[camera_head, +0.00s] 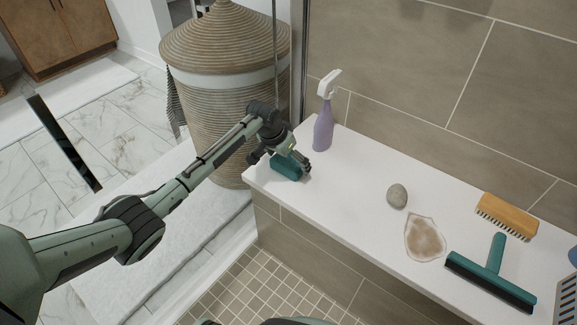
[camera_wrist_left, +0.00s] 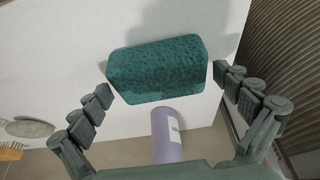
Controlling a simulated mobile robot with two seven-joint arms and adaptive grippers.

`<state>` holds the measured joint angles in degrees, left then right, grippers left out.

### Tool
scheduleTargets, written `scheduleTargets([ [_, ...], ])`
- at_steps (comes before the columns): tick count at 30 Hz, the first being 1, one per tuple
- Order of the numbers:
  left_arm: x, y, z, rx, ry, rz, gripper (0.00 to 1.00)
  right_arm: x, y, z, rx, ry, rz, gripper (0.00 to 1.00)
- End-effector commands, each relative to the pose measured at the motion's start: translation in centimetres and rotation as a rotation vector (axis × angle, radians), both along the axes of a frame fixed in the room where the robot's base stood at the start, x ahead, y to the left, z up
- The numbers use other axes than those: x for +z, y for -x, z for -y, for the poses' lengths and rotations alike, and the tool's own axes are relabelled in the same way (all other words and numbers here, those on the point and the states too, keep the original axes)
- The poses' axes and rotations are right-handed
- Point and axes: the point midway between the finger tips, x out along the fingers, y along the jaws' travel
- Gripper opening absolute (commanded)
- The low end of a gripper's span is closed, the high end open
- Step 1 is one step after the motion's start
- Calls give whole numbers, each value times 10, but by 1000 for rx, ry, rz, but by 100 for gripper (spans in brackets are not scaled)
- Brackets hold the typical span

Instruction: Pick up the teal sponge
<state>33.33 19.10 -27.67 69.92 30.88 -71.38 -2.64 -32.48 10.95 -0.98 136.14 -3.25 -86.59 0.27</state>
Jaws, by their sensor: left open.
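The teal sponge (camera_head: 287,168) lies on the white bench at its left end, partly hidden by my left gripper in the head view. In the left wrist view the sponge (camera_wrist_left: 158,69) lies between the two spread fingers, with its ends close to the fingertips. My left gripper (camera_wrist_left: 162,92) is open and holds nothing. In the head view my left gripper (camera_head: 290,157) is right over the sponge. I cannot tell whether a finger touches it. My right gripper is not in view.
A purple spray bottle (camera_head: 323,127) stands just behind the sponge. A grey stone (camera_head: 397,195), a brown stain (camera_head: 425,240), a wooden brush (camera_head: 506,215) and a teal squeegee (camera_head: 492,277) are further right on the white bench (camera_head: 350,185). A wicker basket (camera_head: 222,90) stands behind my left arm.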

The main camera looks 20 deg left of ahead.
Motion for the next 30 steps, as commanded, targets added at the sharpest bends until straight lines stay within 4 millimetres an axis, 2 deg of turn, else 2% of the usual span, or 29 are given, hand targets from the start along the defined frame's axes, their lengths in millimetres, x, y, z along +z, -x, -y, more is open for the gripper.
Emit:
scheduleTargets([
  [6,0,-1,0,0,0,1,99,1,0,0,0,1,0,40],
  [14,0,0,0,0,0,0,66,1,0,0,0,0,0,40],
  [23,3,0,0,0,0,1,66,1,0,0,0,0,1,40],
  [27,23,-1,0,-1,0,4,66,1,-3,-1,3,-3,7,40],
  [30,44,-2,-1,0,0,4,66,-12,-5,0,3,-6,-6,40],
])
